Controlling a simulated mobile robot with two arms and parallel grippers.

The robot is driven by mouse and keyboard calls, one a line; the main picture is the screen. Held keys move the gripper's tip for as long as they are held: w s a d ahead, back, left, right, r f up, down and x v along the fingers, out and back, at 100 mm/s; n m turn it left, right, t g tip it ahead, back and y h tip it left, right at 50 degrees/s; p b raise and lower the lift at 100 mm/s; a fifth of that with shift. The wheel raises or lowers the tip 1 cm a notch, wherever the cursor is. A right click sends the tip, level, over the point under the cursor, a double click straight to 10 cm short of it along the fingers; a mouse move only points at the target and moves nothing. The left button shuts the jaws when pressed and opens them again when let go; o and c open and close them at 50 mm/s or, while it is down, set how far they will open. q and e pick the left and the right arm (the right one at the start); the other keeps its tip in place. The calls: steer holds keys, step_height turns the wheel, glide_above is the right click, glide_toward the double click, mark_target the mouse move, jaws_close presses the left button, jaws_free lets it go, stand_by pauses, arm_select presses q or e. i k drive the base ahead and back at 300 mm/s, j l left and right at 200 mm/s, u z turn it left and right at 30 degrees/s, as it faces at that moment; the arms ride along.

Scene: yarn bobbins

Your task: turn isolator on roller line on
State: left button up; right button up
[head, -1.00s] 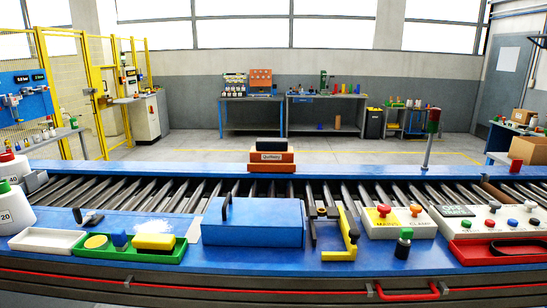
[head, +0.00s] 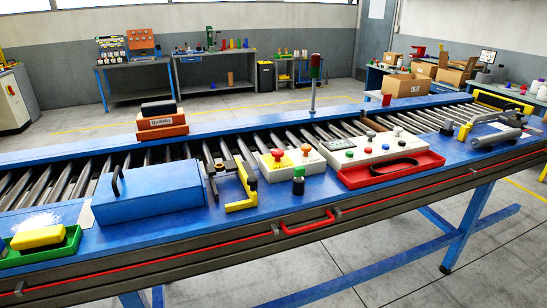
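The roller line (head: 22,180) runs across the head view on a blue frame. A cream control box (head: 287,168) sits on its near ledge, right of the yellow clamp. It carries a red knob on a yellow base (head: 278,156) at the left and an orange knob (head: 306,150) at the right. Which of them is the isolator, and its position, are too small to tell. A second, longer cream panel (head: 372,152) with several coloured buttons and a small dark display stands just to the right. Neither of my grippers shows.
A red tray (head: 395,172) lies before the long panel. A red handle (head: 307,224) projects from the front edge. A signal post (head: 314,85) rises behind.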

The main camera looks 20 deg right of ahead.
mark_target(277, 153)
steer(key=i+l+z, duration=0.1)
steer(key=z, duration=0.35)
steer(key=i+z, duration=0.1)
steer(key=z, duration=0.3)
steer(key=i+z, duration=0.15)
steer(key=z, duration=0.3)
steer(key=i+z, duration=0.15)
steer(key=z, duration=0.25)
